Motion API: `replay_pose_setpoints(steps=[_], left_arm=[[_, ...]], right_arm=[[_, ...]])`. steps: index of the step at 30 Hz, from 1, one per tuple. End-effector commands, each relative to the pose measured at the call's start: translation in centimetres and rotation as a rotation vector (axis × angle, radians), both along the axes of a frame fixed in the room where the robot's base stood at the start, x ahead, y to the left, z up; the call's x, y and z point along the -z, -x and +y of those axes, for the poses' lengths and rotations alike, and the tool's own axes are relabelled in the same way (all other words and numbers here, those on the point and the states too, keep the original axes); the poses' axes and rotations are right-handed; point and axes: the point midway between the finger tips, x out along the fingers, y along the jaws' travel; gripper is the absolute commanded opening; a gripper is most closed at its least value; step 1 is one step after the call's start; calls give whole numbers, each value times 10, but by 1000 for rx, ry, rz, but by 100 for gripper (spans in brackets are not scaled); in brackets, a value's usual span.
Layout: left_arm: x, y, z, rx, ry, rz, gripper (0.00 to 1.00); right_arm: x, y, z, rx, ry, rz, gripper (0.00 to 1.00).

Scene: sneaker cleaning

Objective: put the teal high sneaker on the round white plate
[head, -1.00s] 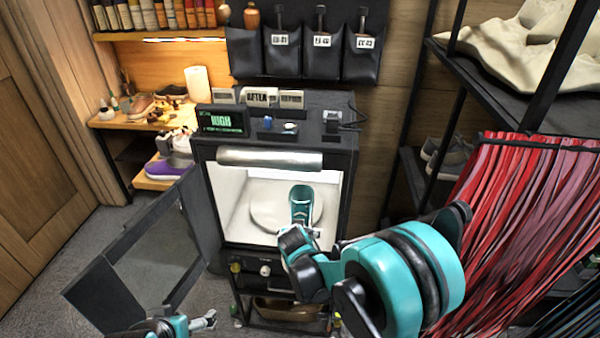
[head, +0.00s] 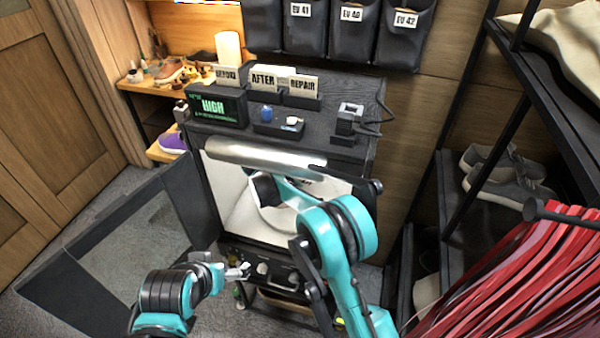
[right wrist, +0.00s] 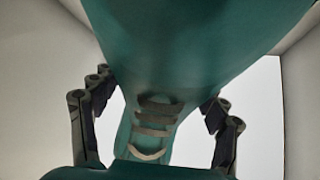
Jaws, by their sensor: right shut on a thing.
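The teal high sneaker (right wrist: 190,45) fills the middle of the right wrist view, with pale laces. My right gripper (right wrist: 158,95) has a finger on each side of it and is shut on it. In the head view my right arm reaches into the white-lined box, and it hides the gripper and the sneaker. The round white plate (head: 278,219) lies inside the box, partly covered by my arm. I cannot tell whether the sneaker touches the plate. My left gripper (head: 240,271) is low in front of the box, apart from the sneaker; its opening is unclear.
The box's dark door (head: 120,245) stands open to the left. A display reading HIGH (head: 219,107), label cards (head: 263,79) and small items stand on the box. A shelf rack (head: 500,215) and red hanging strips (head: 520,275) are at the right.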

Motion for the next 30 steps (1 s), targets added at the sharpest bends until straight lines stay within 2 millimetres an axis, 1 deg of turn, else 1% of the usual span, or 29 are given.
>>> replay_pose_setpoints(steps=[15, 20, 30], left_arm=[[31, 0, 0, 0, 0, 0, 96], [34, 0, 0, 0, 0, 0, 96], [34, 0, 0, 0, 0, 0, 96]], right_arm=[[55, 0, 0, -1, 0, 0, 28], [62, 0, 0, -1, 0, 0, 28], [62, 0, 0, -1, 0, 0, 28]])
